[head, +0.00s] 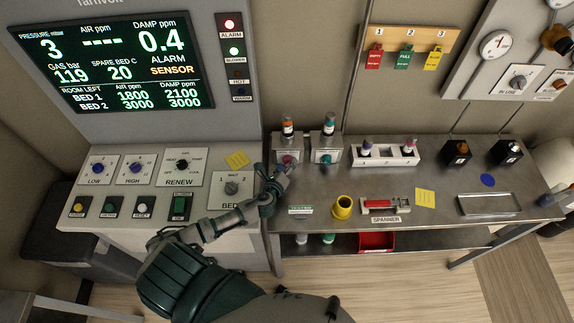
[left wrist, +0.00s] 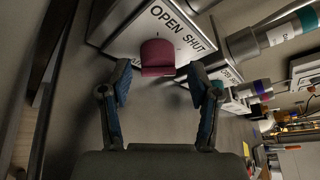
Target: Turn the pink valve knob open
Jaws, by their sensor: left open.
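The pink valve knob (head: 288,159) is on the front of the left grey valve box at the back of the steel bench. In the left wrist view the knob (left wrist: 157,56) is a rounded pink piece on a plate lettered OPEN and SHUT. I cannot tell which word it points to. My left gripper (head: 278,176) is close in front of this box. In the left wrist view its two fingers (left wrist: 159,82) are apart, with the knob just beyond the gap between their tips. The fingers do not appear to touch it. My right gripper is not in view.
A second valve box with a teal knob (head: 326,158) stands close to the right. A control console (head: 150,190) stands to the left.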

